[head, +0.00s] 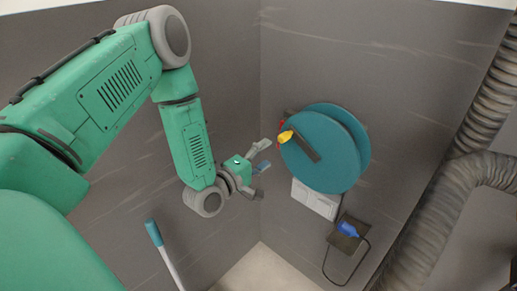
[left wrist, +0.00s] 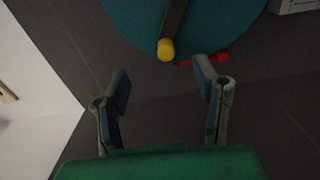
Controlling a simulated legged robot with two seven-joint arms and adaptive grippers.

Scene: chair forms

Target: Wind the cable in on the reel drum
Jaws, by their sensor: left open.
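The reel drum (head: 335,160) is a teal disc on the right-hand grey wall; its edge also shows at the top of the left wrist view (left wrist: 225,25). A dark crank arm (head: 305,146) lies across its face and ends in a yellow knob (head: 286,136). A black cable (head: 362,262) hangs in a loop below, by a blue plug (head: 347,229) on a dark plate. My left gripper (head: 263,168) is open and empty, left of the drum. In the left wrist view the yellow knob (left wrist: 166,49) sits just beyond the gap between the fingertips (left wrist: 162,80). My right gripper is not in view.
A red part (head: 281,123) sits by the drum's left edge, near the knob. A white box (head: 315,199) is on the wall under the drum. Ribbed ducts (head: 440,200) run down the right. A teal-topped rod (head: 160,250) stands at lower left.

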